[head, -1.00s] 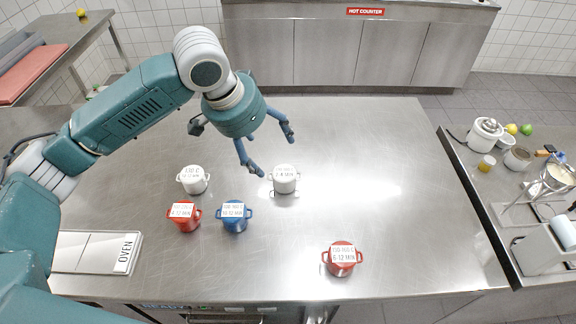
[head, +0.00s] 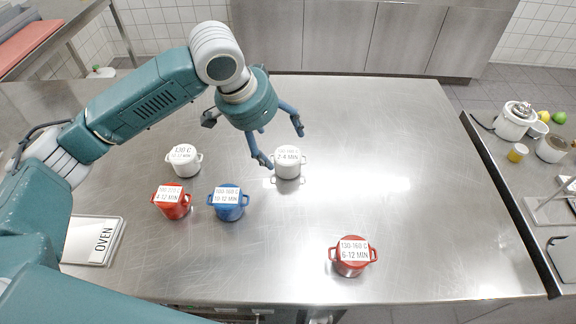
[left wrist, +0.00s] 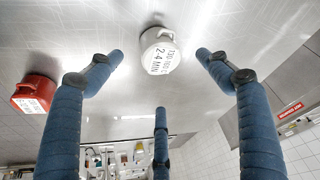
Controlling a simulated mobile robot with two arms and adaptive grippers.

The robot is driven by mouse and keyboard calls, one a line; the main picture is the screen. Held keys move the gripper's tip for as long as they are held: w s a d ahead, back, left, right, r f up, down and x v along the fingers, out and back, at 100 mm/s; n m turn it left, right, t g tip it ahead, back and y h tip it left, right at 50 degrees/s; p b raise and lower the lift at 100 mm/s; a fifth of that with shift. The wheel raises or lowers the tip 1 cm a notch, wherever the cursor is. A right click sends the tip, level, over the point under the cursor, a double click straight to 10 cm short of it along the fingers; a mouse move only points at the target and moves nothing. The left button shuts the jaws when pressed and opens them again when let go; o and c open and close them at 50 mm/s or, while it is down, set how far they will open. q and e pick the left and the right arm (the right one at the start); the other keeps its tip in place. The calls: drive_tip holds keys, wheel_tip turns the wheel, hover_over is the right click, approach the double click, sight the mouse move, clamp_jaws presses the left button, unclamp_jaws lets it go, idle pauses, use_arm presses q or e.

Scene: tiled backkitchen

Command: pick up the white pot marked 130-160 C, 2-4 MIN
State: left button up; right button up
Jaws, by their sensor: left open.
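The white pot (head: 288,164) with the label 2-4 MIN stands upright on the steel table (head: 420,190), near its middle. It also shows in the left wrist view (left wrist: 157,36), ahead of and between the spread fingers. My left gripper (head: 278,142) is open and empty, just behind and to the left of this pot in the head view. One fingertip appears close to the pot's left side; I cannot tell whether it touches. My right gripper is not in view.
Another white pot (head: 184,160), a red pot (head: 172,200) and a blue pot (head: 229,203) stand to the left. A second red pot (head: 352,255) stands front right. An OVEN sign (head: 93,241) lies front left. The table's right side is clear.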

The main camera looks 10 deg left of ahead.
sight(288, 154)
use_arm(q)
drive_tip(key=x, duration=0.4)
drive_tip(key=shift+w+d+f+p, duration=0.1)
drive_tip(key=shift+p, duration=0.2)
drive_tip(key=shift+p+x, duration=0.75)
drive_tip(key=shift+x, duration=1.85)
drive_tip(key=shift+w, duration=0.2)
drive_tip(key=c, duration=1.2)
drive_tip(key=shift+c, duration=1.1)
drive_tip(key=shift+r, duration=0.2)
